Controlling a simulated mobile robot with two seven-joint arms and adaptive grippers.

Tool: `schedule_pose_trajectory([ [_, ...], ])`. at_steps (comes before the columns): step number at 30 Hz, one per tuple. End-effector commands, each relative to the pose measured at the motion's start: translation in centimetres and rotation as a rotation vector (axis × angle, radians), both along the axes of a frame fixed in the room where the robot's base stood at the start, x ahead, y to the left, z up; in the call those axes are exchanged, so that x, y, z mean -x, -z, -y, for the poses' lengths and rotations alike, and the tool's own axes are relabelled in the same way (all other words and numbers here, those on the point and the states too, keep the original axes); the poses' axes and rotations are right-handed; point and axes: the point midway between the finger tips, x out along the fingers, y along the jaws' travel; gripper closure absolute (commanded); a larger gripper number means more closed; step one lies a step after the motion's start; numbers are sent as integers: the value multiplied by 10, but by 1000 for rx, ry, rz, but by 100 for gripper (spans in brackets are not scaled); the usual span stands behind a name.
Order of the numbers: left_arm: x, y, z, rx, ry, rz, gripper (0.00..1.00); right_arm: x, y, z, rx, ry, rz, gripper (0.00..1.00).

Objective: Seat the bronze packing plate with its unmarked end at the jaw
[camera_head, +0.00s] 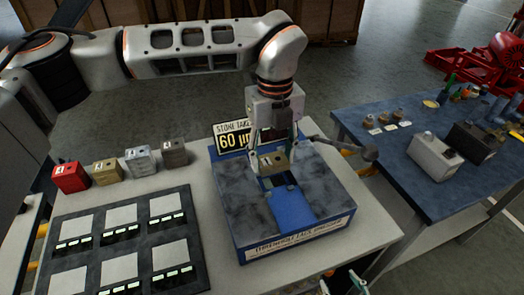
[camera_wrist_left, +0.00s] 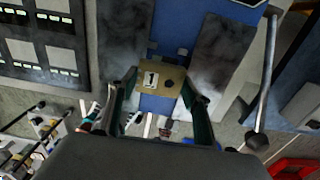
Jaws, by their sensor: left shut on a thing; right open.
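The bronze packing plate (camera_head: 273,160) is a small tan block between the fingers of my left gripper (camera_head: 268,163). In the left wrist view the plate (camera_wrist_left: 162,79) shows a white label with a dark mark at its left part and a dark round spot at its right. The gripper, shut on it, holds it over the blue channel (camera_head: 289,205) of the blue fixture (camera_head: 245,243), between two mottled grey slabs. I cannot tell whether the plate touches the channel floor. My right gripper (camera_head: 344,286) is open at the bottom edge, mostly cut off.
A grey lever with a round knob (camera_head: 369,153) sticks out right of the fixture. A sign (camera_head: 234,138) stands behind it. Red, tan and grey blocks (camera_head: 123,165) stand left, behind a dark panel (camera_head: 130,245). A blue table (camera_head: 395,150) with parts is at right.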

Motion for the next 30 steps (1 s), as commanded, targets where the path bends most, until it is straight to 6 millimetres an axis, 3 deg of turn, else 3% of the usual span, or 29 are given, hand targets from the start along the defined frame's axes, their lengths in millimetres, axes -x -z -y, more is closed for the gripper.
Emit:
schedule_pose_trajectory([
  [23, -1, 2, 7, 0, 10, 5, 91, 2, 9, 0, 1, -1, -6, 46],
  [30, 0, 23, 7, 0, 9, 2, 91, 3, 26, 0, -1, 0, -9, 46],
])
